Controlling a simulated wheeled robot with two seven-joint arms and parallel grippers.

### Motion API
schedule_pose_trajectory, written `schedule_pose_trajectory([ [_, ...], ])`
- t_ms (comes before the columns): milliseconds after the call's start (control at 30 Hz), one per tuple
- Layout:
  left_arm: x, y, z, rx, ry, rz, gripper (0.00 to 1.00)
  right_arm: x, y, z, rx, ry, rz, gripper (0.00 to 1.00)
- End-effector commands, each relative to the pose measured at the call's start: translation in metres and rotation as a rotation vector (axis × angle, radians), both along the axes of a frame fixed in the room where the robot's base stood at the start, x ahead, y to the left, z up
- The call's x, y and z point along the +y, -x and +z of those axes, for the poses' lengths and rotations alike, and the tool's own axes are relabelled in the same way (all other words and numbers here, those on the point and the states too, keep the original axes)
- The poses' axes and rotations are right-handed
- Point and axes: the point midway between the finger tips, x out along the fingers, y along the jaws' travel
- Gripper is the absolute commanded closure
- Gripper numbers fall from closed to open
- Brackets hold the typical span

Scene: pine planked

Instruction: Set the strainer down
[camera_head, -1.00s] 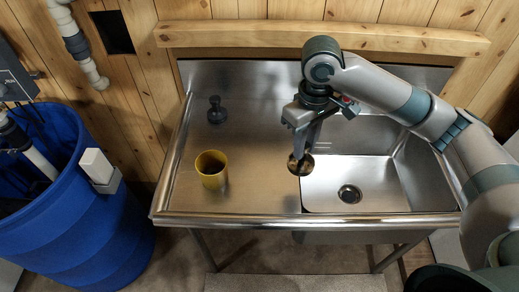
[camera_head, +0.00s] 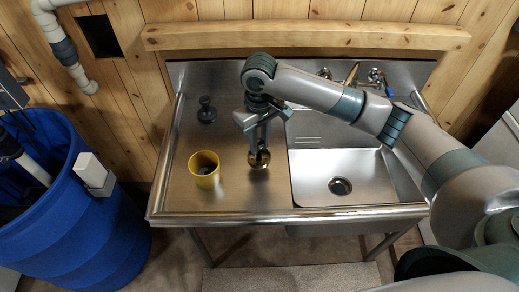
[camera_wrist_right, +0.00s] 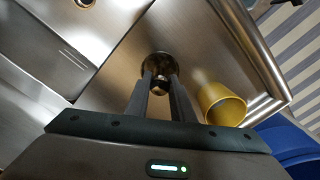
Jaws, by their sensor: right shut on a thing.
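The strainer (camera_head: 260,159) is a small round metal piece with a dark middle. It is at the fingertips of my right gripper (camera_head: 259,146), over the steel drainboard (camera_head: 235,190), between the yellow cup and the basin. In the right wrist view the strainer (camera_wrist_right: 158,64) shows beyond the fingers, and my right gripper (camera_wrist_right: 160,88) is shut on its knob. I cannot tell whether its underside touches the drainboard. My left gripper is not in view.
A yellow cup (camera_head: 204,167) stands left of the strainer. A black knobbed piece (camera_head: 207,110) stands at the back left of the drainboard. The sink basin (camera_head: 315,170) with its open drain (camera_head: 340,186) is on the right. Bare drainboard lies in front of the strainer.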

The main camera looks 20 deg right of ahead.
Motion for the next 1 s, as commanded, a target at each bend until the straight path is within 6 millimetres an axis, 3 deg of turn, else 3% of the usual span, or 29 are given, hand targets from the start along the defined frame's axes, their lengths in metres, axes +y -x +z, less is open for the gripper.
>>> schedule_pose_trajectory([
  [433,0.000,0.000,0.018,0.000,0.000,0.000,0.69,-0.001,0.000,-0.037,0.000,0.000,-0.001,1.00],
  [833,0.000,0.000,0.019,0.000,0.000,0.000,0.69,-0.001,0.001,-0.042,0.001,0.000,-0.001,1.00],
  [867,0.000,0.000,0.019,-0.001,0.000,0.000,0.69,-0.001,0.001,-0.042,0.001,0.000,-0.001,0.76],
  [900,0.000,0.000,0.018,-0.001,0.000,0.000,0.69,-0.001,0.000,-0.042,0.000,0.000,-0.001,0.67],
  [933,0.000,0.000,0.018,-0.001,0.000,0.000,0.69,-0.001,0.000,-0.042,0.000,0.000,0.000,0.60],
  [1000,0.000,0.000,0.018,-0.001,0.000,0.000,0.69,-0.001,0.000,-0.042,0.000,0.000,0.000,0.60],
])
